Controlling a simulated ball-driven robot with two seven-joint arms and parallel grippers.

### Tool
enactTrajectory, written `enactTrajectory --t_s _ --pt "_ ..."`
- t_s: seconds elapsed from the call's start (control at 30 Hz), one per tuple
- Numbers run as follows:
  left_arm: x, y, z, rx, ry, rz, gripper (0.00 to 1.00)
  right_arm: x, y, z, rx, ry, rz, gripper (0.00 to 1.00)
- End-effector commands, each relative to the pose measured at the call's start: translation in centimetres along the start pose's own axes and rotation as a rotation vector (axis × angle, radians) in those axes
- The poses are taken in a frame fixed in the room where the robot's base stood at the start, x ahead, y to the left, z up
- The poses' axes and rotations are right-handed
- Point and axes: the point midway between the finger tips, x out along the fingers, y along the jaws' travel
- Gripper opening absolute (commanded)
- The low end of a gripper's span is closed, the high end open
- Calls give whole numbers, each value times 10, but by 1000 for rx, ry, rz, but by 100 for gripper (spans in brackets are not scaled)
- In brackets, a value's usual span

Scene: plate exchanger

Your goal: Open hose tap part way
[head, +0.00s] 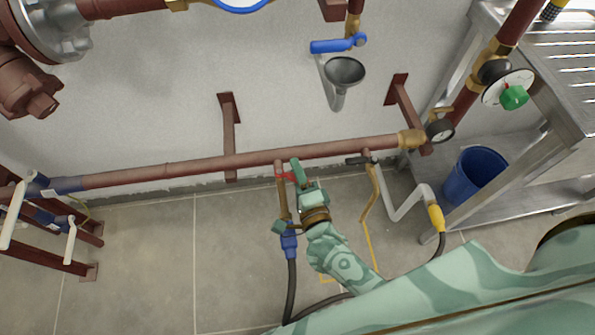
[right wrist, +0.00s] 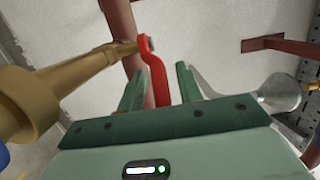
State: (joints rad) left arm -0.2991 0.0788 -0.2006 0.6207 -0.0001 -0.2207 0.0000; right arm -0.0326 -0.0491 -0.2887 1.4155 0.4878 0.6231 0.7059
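The hose tap has a red lever (head: 285,175) below the long brown-red pipe in the head view. Its brass body (right wrist: 50,85) fills the left of the right wrist view. A blue coupling (head: 289,242) and a black hose (head: 291,275) hang below it. My right gripper (head: 298,172) is at the lever. In the right wrist view the red lever (right wrist: 157,78) stands between the two green fingers, with a gap on the right finger's side. The fingers are apart and not clamped. My left gripper is not in view.
The brown-red pipe (head: 240,161) runs along the wall just above the tap. A grey bent pipe (head: 402,200) with a yellow end stands to the right. A blue bucket (head: 474,176) sits beneath the metal bench. A grey funnel (head: 346,72) hangs above.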

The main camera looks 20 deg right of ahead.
Motion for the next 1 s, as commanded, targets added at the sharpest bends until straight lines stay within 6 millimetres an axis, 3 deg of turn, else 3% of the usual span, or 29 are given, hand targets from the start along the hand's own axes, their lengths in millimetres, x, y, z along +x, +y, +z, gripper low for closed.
enactTrajectory --t_s 0.27,0.43,0.8,1.0 --pt "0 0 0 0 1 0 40 0 -1 0 0 1 -3 36" --pt "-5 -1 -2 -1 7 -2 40 -16 -3 0 -1 0 -3 36" --pt "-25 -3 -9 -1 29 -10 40 -112 -3 0 0 -1 -1 36" --pt "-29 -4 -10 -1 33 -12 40 -150 -1 0 -1 -1 0 36"
